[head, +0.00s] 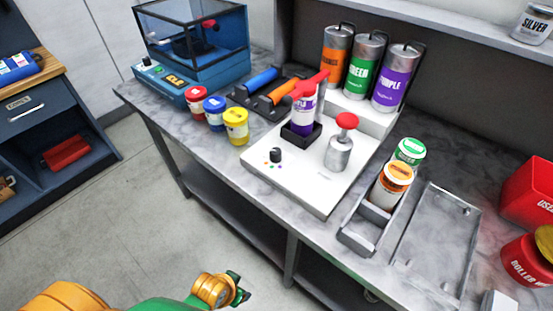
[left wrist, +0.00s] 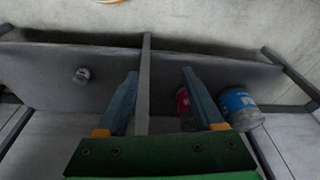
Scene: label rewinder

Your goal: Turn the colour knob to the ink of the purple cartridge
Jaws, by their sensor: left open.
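The colour knob (head: 275,155) is a small black knob on the front left of the white machine base (head: 314,187). Small coloured dots lie around its near side; its pointer direction is too small to read. The purple-labelled cartridge (head: 303,112) stands upright in a black holder (head: 301,137) on the base, with a red part above it. My left gripper (head: 240,287) is low in front of the table, well apart from the knob. In the left wrist view its two fingers (left wrist: 158,72) are spread and empty. My right gripper is not in view.
A silver cylinder with a red top (head: 340,150) stands right of the knob. Red, blue and yellow jars (head: 235,127) stand left. A grey tray (head: 361,231) holds green and orange cartridges. Cans (left wrist: 240,108) appear beyond the fingers in the wrist view. Floor before the table is clear.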

